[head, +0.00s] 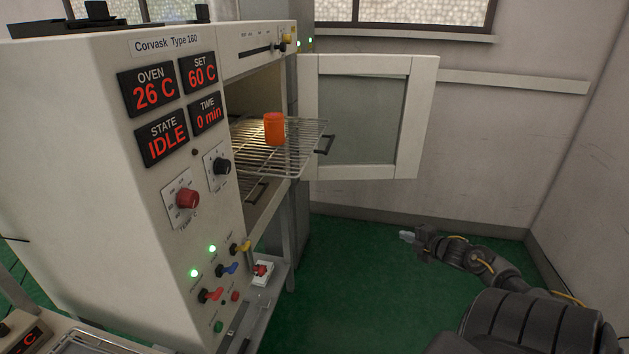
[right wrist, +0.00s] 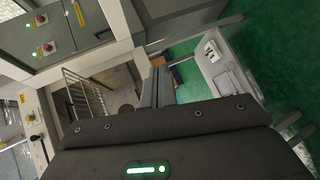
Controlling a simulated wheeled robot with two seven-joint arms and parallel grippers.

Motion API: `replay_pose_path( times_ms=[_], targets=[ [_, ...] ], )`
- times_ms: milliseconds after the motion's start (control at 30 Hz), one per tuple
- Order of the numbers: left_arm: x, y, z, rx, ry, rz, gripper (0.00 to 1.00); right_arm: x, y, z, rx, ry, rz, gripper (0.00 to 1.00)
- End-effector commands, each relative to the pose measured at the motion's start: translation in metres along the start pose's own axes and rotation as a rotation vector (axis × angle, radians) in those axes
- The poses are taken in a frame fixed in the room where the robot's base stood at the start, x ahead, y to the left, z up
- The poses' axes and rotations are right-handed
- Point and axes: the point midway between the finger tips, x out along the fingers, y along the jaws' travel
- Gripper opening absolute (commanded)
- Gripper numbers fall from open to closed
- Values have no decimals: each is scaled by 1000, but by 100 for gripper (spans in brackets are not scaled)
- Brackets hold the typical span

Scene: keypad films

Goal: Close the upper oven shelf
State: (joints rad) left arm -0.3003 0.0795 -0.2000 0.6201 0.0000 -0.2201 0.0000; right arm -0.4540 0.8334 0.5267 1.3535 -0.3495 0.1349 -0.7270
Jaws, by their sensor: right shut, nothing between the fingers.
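The oven (head: 110,110) stands at the left with its door (head: 425,115) swung wide open to the right. The upper oven shelf (head: 300,150), a wire rack with a dark front handle (head: 325,145), sticks well out of the opening. An orange cylindrical container (head: 274,129) stands upright on it. My right gripper (head: 405,236) is shut and empty, to the right of the shelf and apart from it, over the green floor. In the right wrist view its fingers (right wrist: 157,86) are together, and a wire rack (right wrist: 88,95) shows to their left. My left gripper is out of view.
A lower shelf handle (head: 257,190) shows inside the oven, below the upper shelf. The open door stands behind and right of the pulled-out shelf. Knobs and coloured switches (head: 228,268) line the oven's front panel. The green floor (head: 345,280) between oven and gripper is clear.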

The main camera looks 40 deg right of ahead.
Motion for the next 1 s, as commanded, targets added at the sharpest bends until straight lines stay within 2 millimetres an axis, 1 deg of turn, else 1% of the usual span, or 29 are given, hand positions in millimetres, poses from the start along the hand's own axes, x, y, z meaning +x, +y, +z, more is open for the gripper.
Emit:
replay_pose_path(
  times_ms=[33,67,100,167,200,233,267,300,333,400,433,500,633,867,1000],
  targets=[
    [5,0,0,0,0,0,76,1,60,-16,-179,79,92,0],
    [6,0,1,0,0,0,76,-1,95,-29,-299,127,152,0],
    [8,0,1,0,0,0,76,-7,138,-51,-468,190,235,0],
    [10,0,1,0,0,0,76,-24,195,-90,-737,275,373,0],
    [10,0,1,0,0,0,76,-37,222,-115,-905,321,464,0],
    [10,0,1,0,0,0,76,-47,237,-132,-1017,348,528,0],
    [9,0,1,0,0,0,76,-57,247,-148,-1116,369,587,0],
    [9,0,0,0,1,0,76,-68,254,-164,-1227,388,659,0],
    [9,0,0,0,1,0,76,-74,256,-174,-1296,397,706,0],
    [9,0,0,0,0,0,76,-84,254,-190,-1425,411,789,0],
    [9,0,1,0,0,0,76,-86,253,-193,-1467,409,816,0],
    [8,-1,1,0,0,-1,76,-89,252,-196,-1541,395,859,0],
    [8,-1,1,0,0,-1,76,-90,252,-197,-1614,367,896,0],
    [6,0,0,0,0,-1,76,-87,255,-199,-1625,358,899,0],
    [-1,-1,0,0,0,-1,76,-77,260,-211,-1624,359,900,0]
  ],
)
